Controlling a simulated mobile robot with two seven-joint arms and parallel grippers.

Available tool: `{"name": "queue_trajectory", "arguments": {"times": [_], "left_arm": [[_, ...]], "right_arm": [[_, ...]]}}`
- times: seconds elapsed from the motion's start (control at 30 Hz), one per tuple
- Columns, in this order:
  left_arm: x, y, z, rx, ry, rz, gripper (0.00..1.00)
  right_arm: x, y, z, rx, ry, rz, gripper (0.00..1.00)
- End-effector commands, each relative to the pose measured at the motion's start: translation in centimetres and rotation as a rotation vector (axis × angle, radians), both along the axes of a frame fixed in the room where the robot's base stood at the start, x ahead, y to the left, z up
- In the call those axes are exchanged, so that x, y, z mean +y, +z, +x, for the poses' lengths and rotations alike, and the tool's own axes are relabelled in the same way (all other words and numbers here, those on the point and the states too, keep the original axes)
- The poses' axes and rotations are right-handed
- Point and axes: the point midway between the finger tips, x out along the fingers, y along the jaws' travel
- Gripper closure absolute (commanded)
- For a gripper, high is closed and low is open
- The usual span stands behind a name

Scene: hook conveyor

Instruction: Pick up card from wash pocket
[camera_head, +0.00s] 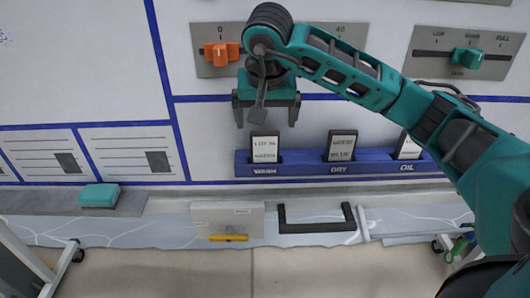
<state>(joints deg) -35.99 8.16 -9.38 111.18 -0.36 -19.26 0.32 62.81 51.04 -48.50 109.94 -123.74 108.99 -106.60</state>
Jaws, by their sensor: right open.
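The blue card rack (300,161) on the wall has pockets labelled WASH, DRY and OIL. A white card with dark print (265,148) stands upright in the wash pocket at the rack's left end. My right gripper (266,115) hangs just above and in front of this card, fingers pointing down. It is open, with its two fingers apart and nothing held between them. The fingers appear higher than most of the card; whether they touch it cannot be told. My left gripper is out of view.
Similar cards stand in the dry pocket (341,147) and the oil pocket (407,147). Above are an orange slider (220,54) and a teal slider (467,58). A teal block (100,195), a white box (228,218) and a black handle (317,226) are below. Blue lines mark the wall.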

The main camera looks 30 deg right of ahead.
Motion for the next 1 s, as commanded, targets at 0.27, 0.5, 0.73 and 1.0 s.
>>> {"name": "queue_trajectory", "arguments": {"times": [0.27,0.5,0.73,1.0], "left_arm": [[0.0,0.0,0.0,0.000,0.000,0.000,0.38],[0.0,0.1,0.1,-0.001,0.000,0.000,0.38],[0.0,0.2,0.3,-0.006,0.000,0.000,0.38],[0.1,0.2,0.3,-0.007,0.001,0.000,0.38]], "right_arm": [[-0.4,-2.3,0.7,0.002,-0.001,0.001,0.02],[-0.9,-5.7,1.7,0.001,-0.001,0.004,0.02],[-1.1,-6.5,2.0,-0.002,0.000,0.003,0.02],[-1.1,-6.4,2.0,-0.002,-0.001,0.003,0.17]]}}
